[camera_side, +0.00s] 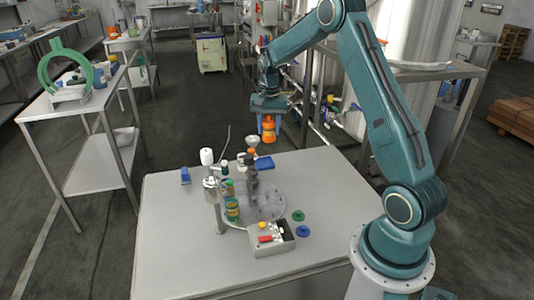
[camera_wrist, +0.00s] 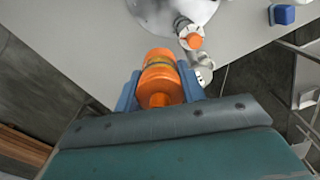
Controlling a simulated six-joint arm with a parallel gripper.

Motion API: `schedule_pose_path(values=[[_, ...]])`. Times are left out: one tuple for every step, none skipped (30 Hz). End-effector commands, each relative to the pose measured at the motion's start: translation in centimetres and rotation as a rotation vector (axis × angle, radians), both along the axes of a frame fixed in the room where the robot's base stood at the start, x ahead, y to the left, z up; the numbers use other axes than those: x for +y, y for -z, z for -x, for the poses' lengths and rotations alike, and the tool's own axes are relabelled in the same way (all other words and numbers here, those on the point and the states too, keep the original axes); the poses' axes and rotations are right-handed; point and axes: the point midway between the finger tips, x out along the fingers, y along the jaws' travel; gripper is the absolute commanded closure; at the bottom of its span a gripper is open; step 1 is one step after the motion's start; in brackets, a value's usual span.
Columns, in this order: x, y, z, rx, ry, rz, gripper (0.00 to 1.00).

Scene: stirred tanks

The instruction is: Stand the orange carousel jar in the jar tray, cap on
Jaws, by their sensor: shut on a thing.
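The orange jar (camera_side: 268,133) has a yellow band around it. It hangs in the air above the back of the table, and its orange body also shows in the wrist view (camera_wrist: 161,82). My gripper (camera_side: 268,125) is shut on it, with one blue finger on each side in the wrist view. The jar looks about upright in the side view. I cannot tell clearly whether a cap is on it. A small blue tray (camera_side: 264,164) lies on the table below the jar; I cannot tell if it is the jar tray. The grey round carousel (camera_side: 268,203) stands mid-table.
A green-and-orange jar (camera_side: 232,208) stands at the carousel's left. A white-and-orange funnel-like part (camera_side: 252,143) rises near the held jar. The table's left side is mostly clear.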

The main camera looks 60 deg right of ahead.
Motion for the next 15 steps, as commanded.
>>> schedule_pose_path(values=[[-0.7, 0.1, -0.7, 0.0, -0.014, 0.0, 0.84], [-1.1, 0.0, -1.1, -0.001, -0.023, 0.001, 0.84], [-1.6, 0.1, -1.5, 0.0, -0.036, 0.0, 0.84], [-1.9, 0.0, -1.9, -0.001, -0.045, 0.001, 0.84], [-2.3, 0.0, -2.2, -0.001, -0.054, 0.001, 0.84], [-2.8, 0.1, -2.6, 0.0, -0.067, 0.0, 0.84], [-3.1, 0.0, -2.9, -0.001, -0.076, 0.001, 0.84], [-3.5, 0.1, -3.2, 0.0, -0.086, 0.001, 0.84], [-4.0, 0.1, -3.6, -0.001, -0.098, 0.001, 0.84], [-4.3, 0.1, -3.9, -0.001, -0.108, 0.001, 0.84], [-4.6, 0.1, -4.2, 0.0, -0.118, 0.0, 0.84], [-5.1, 0.1, -4.6, -0.001, -0.13, 0.001, 0.84], [-5.4, 0.2, -4.8, 0.0, -0.14, 0.0, 0.84], [-5.8, 0.1, -5.1, -0.001, -0.149, 0.001, 0.84], [-6.2, 0.2, -5.4, -0.001, -0.163, 0.001, 0.84]])
